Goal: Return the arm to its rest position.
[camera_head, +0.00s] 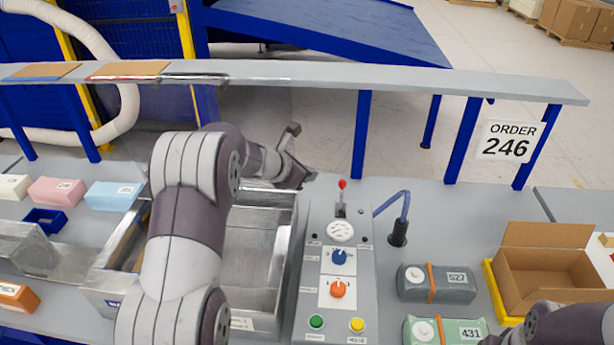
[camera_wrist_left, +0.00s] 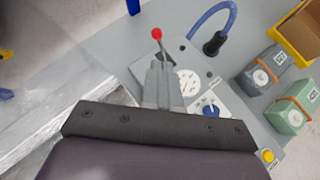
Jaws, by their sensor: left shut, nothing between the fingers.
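My left arm reaches in from the bottom left of the head view and bends over the metal press tray (camera_head: 250,270). My left gripper (camera_head: 303,177) is near the tray's far right corner, left of the control panel (camera_head: 315,270). In the left wrist view its fingers (camera_wrist_left: 160,78) are together and empty. The red-knobbed lever (camera_head: 342,186) stands on the panel; in the wrist view its red knob (camera_wrist_left: 157,33) appears just beyond the fingertips. I cannot tell whether they touch. Part of my right arm shows at the bottom right; its gripper is out of view.
A grey shelf (camera_head: 450,83) crosses behind the workspace, with an ORDER 246 sign (camera_head: 506,141). Grey block 527 (camera_head: 437,284), green block 431 (camera_head: 445,330) and an open cardboard box (camera_head: 550,268) stand right. Pink (camera_head: 57,191) and blue (camera_head: 113,195) blocks lie left.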

